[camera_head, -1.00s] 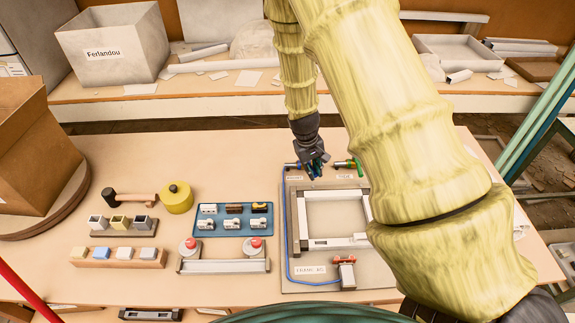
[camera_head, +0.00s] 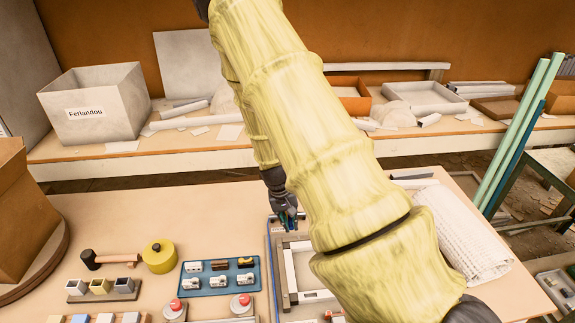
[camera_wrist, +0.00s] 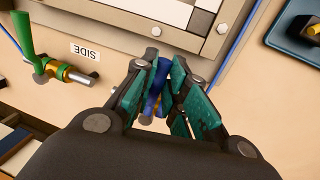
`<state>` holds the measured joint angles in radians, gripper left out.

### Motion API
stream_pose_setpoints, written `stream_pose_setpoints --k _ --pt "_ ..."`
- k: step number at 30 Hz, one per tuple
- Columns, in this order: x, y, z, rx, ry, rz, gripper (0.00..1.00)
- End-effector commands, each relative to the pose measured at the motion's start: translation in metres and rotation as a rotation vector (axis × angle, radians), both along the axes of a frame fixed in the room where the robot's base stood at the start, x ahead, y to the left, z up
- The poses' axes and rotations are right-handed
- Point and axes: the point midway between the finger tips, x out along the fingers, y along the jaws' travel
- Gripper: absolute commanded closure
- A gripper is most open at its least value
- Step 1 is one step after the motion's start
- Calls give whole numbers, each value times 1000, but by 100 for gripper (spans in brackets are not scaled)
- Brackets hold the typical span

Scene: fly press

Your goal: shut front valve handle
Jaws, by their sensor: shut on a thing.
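My gripper shows at the end of the yellow arm in the head view (camera_head: 287,218) and in the wrist view (camera_wrist: 162,92). Its green-padded fingers are closed on the blue front valve handle (camera_wrist: 157,84), which stands between them. The valve body beneath is mostly hidden by the fingers. The side valve, with a green handle (camera_wrist: 24,34) and brass fitting, stands to the left in the wrist view, apart from my gripper, beside a "SIDE" label (camera_wrist: 85,52).
A pale square frame (camera_head: 285,272) lies beside the valves on the board. A blue tray (camera_head: 220,273) of small parts is to its left, with a yellow round pot (camera_head: 159,257) beyond. A white rolled mat (camera_head: 465,240) lies on the right.

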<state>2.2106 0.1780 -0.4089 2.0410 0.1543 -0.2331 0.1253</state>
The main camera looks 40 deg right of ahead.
Motion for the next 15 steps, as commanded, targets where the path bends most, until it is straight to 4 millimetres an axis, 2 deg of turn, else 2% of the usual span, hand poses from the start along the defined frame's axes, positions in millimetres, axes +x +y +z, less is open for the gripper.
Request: stream_pose_setpoints --k 4,5,8,15 --pt "1 -1 0 -1 -2 -2 100" --pt "1 0 0 -1 -2 -1 80" --pt "1 0 0 -1 -1 0 64" --pt "1 1 0 0 -1 1 64"
